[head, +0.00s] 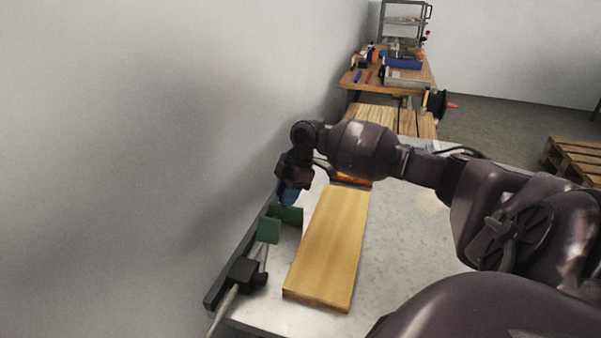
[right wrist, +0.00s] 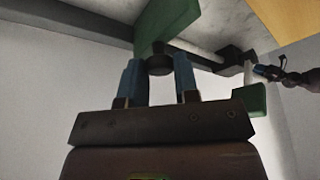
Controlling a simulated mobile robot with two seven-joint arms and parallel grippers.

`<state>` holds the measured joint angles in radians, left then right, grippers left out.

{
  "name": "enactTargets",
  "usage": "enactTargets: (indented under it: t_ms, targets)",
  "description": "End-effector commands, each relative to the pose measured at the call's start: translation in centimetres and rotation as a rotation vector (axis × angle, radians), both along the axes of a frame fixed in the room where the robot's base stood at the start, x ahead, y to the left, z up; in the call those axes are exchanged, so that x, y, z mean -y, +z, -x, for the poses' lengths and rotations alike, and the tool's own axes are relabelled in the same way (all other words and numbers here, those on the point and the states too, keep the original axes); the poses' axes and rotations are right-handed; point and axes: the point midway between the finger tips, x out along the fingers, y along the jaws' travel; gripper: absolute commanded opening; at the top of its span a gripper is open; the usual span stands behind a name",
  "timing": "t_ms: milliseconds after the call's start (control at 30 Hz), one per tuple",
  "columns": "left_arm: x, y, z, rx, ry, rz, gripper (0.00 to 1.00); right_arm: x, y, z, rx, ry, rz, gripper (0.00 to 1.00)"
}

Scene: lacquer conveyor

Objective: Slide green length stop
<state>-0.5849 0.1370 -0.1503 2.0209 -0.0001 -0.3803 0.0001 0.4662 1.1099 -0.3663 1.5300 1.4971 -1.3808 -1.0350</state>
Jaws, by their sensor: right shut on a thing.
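The green length stop (head: 290,214) sits by the dark rail (head: 217,290) along the wall side of the metal table. A second green piece (head: 268,230) shows nearer in the head view. My right gripper (head: 290,196) reaches down at the stop. In the right wrist view its blue fingers (right wrist: 159,78) are shut on a black knob (right wrist: 158,60) in front of the green plate (right wrist: 165,25). A blue-tipped gripper (right wrist: 268,72), seemingly my left, shows small at the right of that view; its jaws are unclear.
A wooden board (head: 330,245) lies on the metal table (head: 410,235), right of the stop. A black block (head: 245,272) with a grey rod sits at the rail's near end. A cluttered workbench (head: 385,78) stands at the back. The table right of the board is clear.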

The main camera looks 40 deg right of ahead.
Motion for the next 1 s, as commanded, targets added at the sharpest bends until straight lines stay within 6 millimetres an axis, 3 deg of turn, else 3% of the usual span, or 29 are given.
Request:
enactTargets:
  t_ms: [33, 200, 400, 600, 1000]
  targets:
    - [-0.1, 1.2, 0.2, 0.003, 0.004, -0.001, 0.43, -1.1, 1.0, 0.6, 0.006, 0.003, -0.003, 0.0]
    - [-0.4, 2.3, 1.0, -0.006, 0.01, -0.003, 0.43, -4.0, 0.8, 2.0, 0.003, 0.002, -0.003, 0.0]
    - [-0.4, 5.0, 0.2, 0.022, 0.006, -0.004, 0.43, -6.4, 0.5, 3.3, 0.002, 0.003, -0.002, 0.0]
    - [-0.4, 6.3, -0.4, 0.036, 0.003, -0.005, 0.43, -7.6, 0.2, 4.0, -0.001, 0.001, 0.001, 0.0]
    - [-0.4, 6.5, -0.6, 0.038, 0.002, -0.006, 0.43, -8.2, -0.1, 4.3, -0.004, 0.002, -0.003, 0.0]
